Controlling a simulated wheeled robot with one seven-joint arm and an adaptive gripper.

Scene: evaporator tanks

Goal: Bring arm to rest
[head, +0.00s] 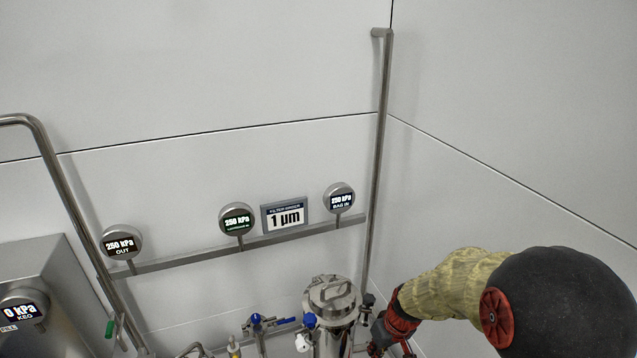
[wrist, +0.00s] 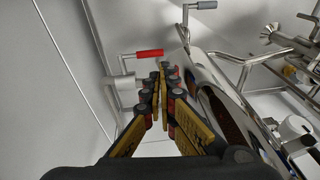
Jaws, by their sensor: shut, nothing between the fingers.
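My arm enters the head view from the lower right, with a black joint and a beige-covered link. My gripper (head: 378,342) is low, just right of the steel filter housing (head: 333,315), and is partly cut off by the frame's bottom edge. In the wrist view my gripper (wrist: 162,68) points away from the camera with its fingers together and nothing between them. A red-handled valve (wrist: 150,53) lies just beyond and left of the fingertips. The curved steel housing (wrist: 228,98) is close to the fingers' right side; I cannot tell if they touch.
A grey-handled valve (wrist: 200,6) and steel pipes (wrist: 255,60) crowd the wrist view's top and right. In the head view, gauges (head: 238,218) line a wall rail, and a vertical pipe (head: 378,150) rises behind the housing. The upper walls are bare.

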